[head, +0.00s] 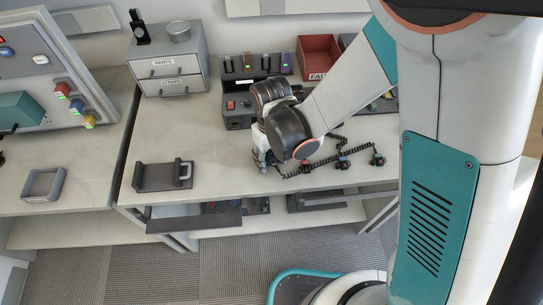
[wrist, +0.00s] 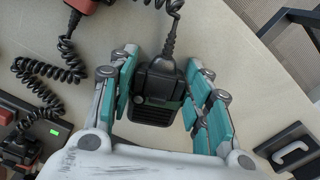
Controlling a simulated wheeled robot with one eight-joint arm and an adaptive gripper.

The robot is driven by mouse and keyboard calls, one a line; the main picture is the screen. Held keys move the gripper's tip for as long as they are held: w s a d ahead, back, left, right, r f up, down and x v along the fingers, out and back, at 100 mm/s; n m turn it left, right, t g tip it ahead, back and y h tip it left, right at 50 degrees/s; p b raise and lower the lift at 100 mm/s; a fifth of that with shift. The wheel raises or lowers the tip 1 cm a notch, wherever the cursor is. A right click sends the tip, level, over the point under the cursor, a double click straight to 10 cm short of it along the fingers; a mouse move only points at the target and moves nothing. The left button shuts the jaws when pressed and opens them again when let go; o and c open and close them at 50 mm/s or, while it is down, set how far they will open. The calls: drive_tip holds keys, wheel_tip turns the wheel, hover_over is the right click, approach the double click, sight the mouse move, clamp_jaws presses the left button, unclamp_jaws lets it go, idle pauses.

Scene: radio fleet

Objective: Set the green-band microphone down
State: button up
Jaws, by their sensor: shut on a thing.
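In the wrist view, a black microphone (wrist: 157,92) with a dark green strip along its lower part sits between the teal pads of my gripper (wrist: 160,80). My gripper is shut on it, and its coiled cord runs up out of the frame. In the head view, my gripper (head: 263,150) is low over the middle of the bench, and my arm hides most of the microphone. I cannot tell whether the microphone touches the bench top.
Several coiled-cord microphones (head: 343,161) lie right of my gripper on the bench (head: 225,165). A dark holder with a handle (head: 163,176) stands at the front left. Behind are a drawer unit (head: 168,70), a radio (head: 238,108) and a red bin (head: 318,56). Bench room left of my gripper is clear.

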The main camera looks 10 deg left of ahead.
drive_tip(key=shift+s+f, duration=0.2)
drive_tip(key=shift+f, duration=0.15)
drive_tip(key=o, duration=1.6)
drive_tip(key=shift+w+a+f, duration=0.1)
drive_tip(key=shift+w+f, duration=0.05)
drive_tip(key=shift+w, duration=0.05)
drive_tip(key=shift+r, duration=0.25)
